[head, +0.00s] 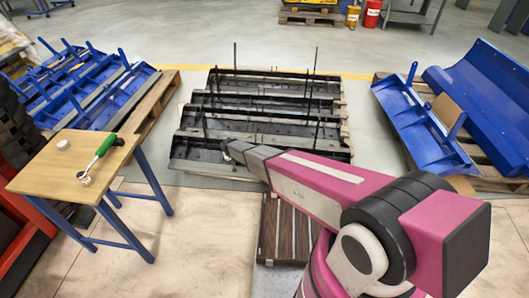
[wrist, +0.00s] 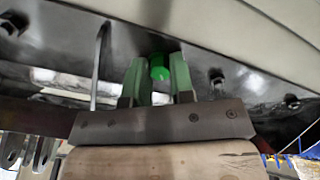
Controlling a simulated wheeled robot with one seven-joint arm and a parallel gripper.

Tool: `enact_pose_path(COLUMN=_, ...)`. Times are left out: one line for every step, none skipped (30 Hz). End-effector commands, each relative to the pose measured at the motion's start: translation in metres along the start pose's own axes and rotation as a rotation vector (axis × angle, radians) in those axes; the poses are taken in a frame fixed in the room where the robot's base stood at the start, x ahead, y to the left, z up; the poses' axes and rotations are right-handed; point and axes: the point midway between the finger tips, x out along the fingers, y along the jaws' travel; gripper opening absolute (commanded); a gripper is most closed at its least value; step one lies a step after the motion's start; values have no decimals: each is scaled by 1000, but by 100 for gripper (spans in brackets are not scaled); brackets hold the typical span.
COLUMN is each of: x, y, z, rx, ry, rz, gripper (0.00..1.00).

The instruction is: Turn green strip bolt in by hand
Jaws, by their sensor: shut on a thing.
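The green strip bolt (wrist: 159,72) shows in the wrist view, its bright green head against the underside of a dark metal piece (wrist: 225,66). My gripper (wrist: 158,62) has its two green fingers on either side of the bolt and is shut on it. How deep the bolt sits cannot be seen. In the head view my arm reaches over the near edge of the dark metal strips (head: 262,134); the fingers and the bolt cannot be made out there.
Other bolts (wrist: 217,78) sit along the dark metal. A wooden table (head: 50,170) at left holds a green-handled ratchet (head: 100,155) and a small white round item (head: 63,144). Blue metal parts (head: 425,130) lie on pallets at both sides. Floor between table and strips is clear.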

Motion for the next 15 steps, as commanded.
enact_pose_path(x=0, y=0, z=0, rx=32, ry=0, rz=0, gripper=0)
enact_pose_path(x=0, y=0, z=0, rx=59, ry=0, rz=0, gripper=0)
enact_pose_path(x=0, y=0, z=0, rx=103, ry=0, rz=0, gripper=0)
enact_pose_path(x=0, y=0, z=0, rx=137, ry=0, rz=0, gripper=0)
enact_pose_path(x=0, y=0, z=0, rx=172, ry=0, rz=0, gripper=0)
enact_pose_path(x=0, y=0, z=0, rx=218, ry=0, rz=0, gripper=0)
enact_pose_path(x=0, y=0, z=0, rx=253, ry=0, rz=0, gripper=0)
enact_pose_path(x=0, y=0, z=0, rx=287, ry=0, rz=0, gripper=0)
enact_pose_path(x=0, y=0, z=0, rx=332, ry=0, rz=0, gripper=0)
enact_pose_path(x=0, y=0, z=0, rx=366, ry=0, rz=0, gripper=0)
enact_pose_path(x=0, y=0, z=0, rx=400, ry=0, rz=0, gripper=0)
enact_pose_path(x=0, y=0, z=0, rx=447, ry=0, rz=0, gripper=0)
enact_pose_path(x=0, y=0, z=0, rx=480, ry=0, rz=0, gripper=0)
enact_pose_path(x=0, y=0, z=0, rx=514, ry=0, rz=0, gripper=0)
enact_pose_path(x=0, y=0, z=0, rx=559, ry=0, rz=0, gripper=0)
